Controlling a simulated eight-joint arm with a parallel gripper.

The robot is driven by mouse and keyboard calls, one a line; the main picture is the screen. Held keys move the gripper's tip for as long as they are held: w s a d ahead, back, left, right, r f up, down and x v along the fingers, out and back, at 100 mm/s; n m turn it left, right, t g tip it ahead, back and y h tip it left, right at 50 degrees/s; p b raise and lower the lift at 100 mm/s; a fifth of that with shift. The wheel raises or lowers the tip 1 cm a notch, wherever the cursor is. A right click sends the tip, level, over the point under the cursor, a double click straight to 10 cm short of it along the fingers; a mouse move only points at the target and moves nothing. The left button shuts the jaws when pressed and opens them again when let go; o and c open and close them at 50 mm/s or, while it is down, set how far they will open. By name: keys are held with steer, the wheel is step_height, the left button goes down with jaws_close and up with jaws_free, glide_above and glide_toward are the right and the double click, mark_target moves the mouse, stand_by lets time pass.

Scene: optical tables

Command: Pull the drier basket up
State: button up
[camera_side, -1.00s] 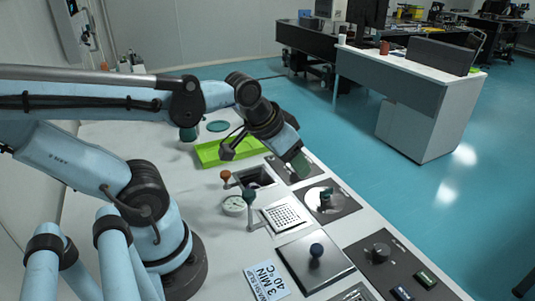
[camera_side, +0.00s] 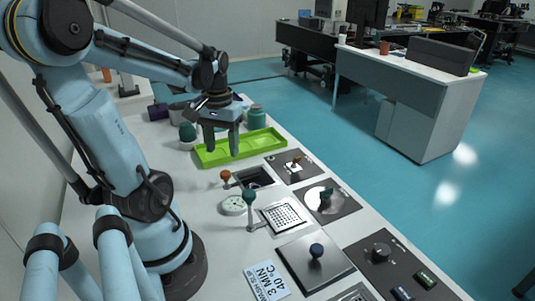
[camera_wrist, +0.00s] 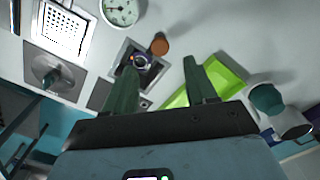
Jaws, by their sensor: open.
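Two wells with handles are set in the white bench, and I cannot tell which holds the drier basket. One is a dark square well (camera_side: 258,177) with an orange-knobbed handle (camera_side: 225,175); in the wrist view its opening (camera_wrist: 138,58) shows something round inside, with the orange knob (camera_wrist: 160,45) beside it. The other has a perforated square plate (camera_side: 283,215) and a teal-knobbed handle (camera_side: 249,195); the plate is at upper left in the wrist view (camera_wrist: 62,28). My gripper (camera_side: 221,150) points down, open and empty, above the green tray, behind both wells.
The green tray (camera_side: 266,143) lies behind the wells, with jars (camera_side: 255,118) around it. A round gauge (camera_side: 233,205) sits beside the handles. Dark panels with a round plate (camera_side: 327,200), a blue-knobbed lid (camera_side: 316,252) and a dial (camera_side: 381,250) line the right side.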

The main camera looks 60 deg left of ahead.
mark_target(225, 172)
steer(key=shift+f, duration=4.8)
jaws_close()
